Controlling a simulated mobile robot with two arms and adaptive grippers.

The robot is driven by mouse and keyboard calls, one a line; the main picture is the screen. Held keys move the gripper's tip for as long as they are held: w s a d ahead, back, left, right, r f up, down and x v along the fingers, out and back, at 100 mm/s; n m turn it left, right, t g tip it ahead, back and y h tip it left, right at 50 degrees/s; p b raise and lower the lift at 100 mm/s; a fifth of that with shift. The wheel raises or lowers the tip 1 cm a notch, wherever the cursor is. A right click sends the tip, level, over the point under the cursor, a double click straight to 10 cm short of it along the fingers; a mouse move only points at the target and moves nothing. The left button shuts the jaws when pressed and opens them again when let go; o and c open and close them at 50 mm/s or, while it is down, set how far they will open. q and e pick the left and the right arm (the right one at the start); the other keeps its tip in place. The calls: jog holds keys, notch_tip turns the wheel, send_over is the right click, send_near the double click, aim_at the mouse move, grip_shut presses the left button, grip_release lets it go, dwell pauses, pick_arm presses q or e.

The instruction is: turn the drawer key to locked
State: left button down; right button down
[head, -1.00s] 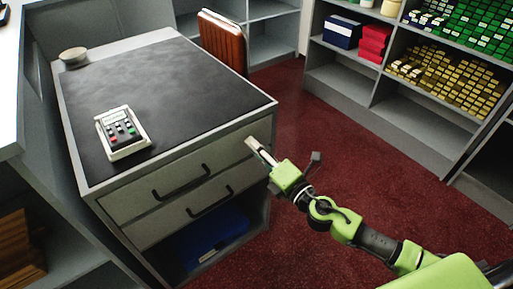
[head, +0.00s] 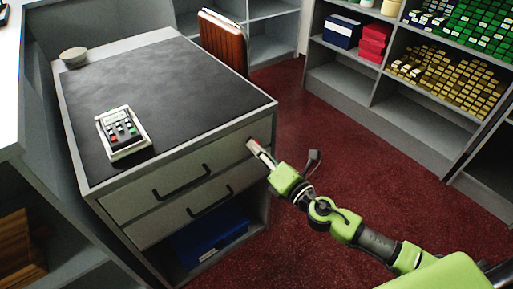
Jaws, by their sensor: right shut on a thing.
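The grey drawer unit (head: 125,205) stands at the left of the head view with a dark top. Its upper drawer (head: 212,160) and lower drawer look shut, each with a black bar handle. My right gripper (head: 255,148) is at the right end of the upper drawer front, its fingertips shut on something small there. The key itself is hidden by the fingers, so its angle cannot be told. A small reddish spot shows at the fingertips. My left gripper is not in view.
A blue box (head: 210,238) lies in the open space under the drawers. Shelves (head: 410,128) with coloured boxes stand at the right. Red carpet (head: 340,135) is clear between.

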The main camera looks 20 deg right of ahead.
jog(key=n, duration=0.2)
jog(key=shift+n, duration=0.4)
jog(key=n, duration=0.3)
jog(key=shift+d+n+p, duration=0.1)
jog(key=shift+n+p, duration=0.2)
jog(key=shift+p, duration=0.05)
jog(key=n, duration=0.3)
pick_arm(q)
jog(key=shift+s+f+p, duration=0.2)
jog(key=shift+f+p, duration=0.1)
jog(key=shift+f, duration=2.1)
pick_arm(e)
jog(key=shift+w+d+n, duration=0.1)
jog(key=shift+n, duration=0.8)
jog(key=c, duration=2.2)
grip_release()
jog(key=shift+f, duration=0.1)
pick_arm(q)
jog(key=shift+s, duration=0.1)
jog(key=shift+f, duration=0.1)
pick_arm(e)
jog(key=v, duration=1.2)
jog(key=shift+f, duration=0.1)
